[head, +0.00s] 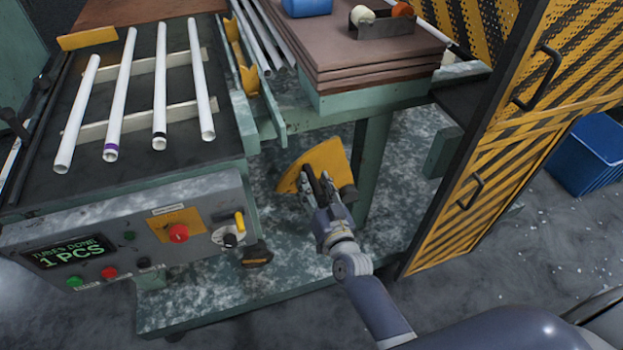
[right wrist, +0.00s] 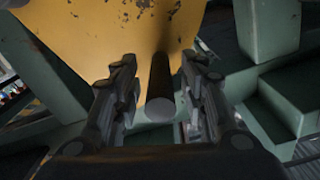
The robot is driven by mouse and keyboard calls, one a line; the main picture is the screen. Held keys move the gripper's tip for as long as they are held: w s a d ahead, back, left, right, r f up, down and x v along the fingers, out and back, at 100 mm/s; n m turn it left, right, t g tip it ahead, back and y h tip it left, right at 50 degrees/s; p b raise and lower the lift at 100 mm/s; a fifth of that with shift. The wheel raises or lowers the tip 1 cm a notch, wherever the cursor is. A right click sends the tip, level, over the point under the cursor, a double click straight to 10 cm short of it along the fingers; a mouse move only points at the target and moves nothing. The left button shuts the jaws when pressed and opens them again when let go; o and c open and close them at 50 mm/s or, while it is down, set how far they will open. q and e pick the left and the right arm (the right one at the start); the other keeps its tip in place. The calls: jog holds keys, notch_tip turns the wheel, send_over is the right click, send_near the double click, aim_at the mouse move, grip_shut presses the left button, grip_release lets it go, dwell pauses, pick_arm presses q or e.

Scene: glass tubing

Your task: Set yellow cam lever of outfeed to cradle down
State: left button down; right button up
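A yellow cam plate (head: 325,160), which looks like the outfeed cam lever, stands below the bench level in the head view. It also fills the top of the right wrist view (right wrist: 95,35). A dark round handle (right wrist: 160,95) sticks out from it toward the wrist camera. My right gripper (head: 318,182) is in front of the plate. Its fingers (right wrist: 160,80) are open on either side of the handle, with a small gap visible at each side. The yellow V-shaped cradle (head: 248,78) is on the outfeed rail above. My left gripper is not in view.
Several white tubes (head: 122,90) lie on the dark table at left. The control panel (head: 150,240) with a display reading "1 PCS" is below them. Stacked brown boards (head: 350,60) sit above the gripper. A yellow-black mesh guard (head: 500,150) stands close at right.

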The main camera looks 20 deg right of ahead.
jog(key=shift+w, duration=1.15)
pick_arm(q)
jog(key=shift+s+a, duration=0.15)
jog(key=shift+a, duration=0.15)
